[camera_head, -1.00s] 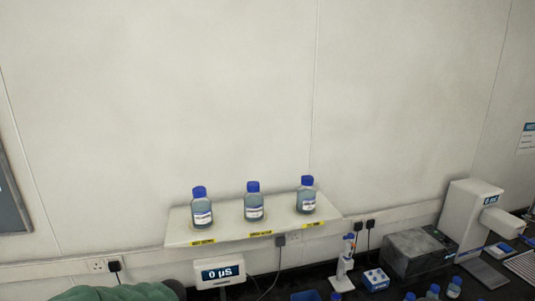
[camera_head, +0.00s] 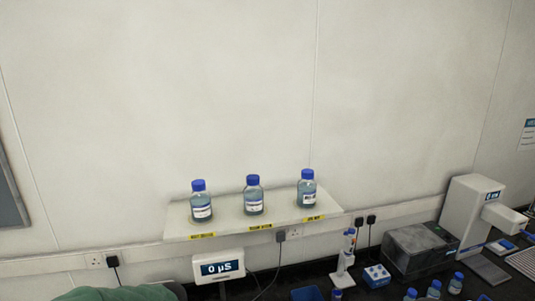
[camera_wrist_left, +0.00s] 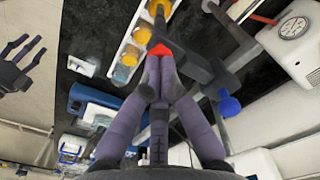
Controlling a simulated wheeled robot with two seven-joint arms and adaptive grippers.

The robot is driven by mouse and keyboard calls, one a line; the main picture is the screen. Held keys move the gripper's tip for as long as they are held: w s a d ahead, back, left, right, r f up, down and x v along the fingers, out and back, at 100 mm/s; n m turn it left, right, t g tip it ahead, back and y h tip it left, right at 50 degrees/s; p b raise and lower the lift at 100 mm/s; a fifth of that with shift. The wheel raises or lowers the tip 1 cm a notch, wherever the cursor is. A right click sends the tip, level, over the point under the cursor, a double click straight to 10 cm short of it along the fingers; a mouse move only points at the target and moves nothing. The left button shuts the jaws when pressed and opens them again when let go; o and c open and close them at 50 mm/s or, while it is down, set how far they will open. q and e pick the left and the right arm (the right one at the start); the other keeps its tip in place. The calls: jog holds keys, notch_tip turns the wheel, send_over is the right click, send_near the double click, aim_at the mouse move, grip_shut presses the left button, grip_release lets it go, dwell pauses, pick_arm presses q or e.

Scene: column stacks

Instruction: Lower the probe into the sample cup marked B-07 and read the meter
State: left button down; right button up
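The meter (camera_head: 222,268) stands below the wall shelf in the head view and its display reads 0 µS. In the left wrist view several sample cups with orange-yellow contents (camera_wrist_left: 130,55) sit in a row in a pale rack. Their labels cannot be read, so I cannot pick out B-07. My left gripper (camera_wrist_left: 161,60) has its fingers drawn together on a red piece (camera_wrist_left: 160,50), just beside the cups. I cannot tell whether this piece belongs to the probe.
A dark stand with a blue knob (camera_wrist_left: 229,105) is close right of my left fingers. A white dial device (camera_wrist_left: 294,27) is at upper right. In the head view, three blue-capped bottles stand on the shelf (camera_head: 282,222). A grey box (camera_head: 417,250) is on the bench.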

pick_arm(q)
jog(key=shift+f+b, duration=0.45)
jog(key=shift+f, duration=0.35)
jog(key=shift+r+p, duration=2.4)
jog(key=shift+r, duration=1.25)
jog(key=shift+f, duration=0.1)
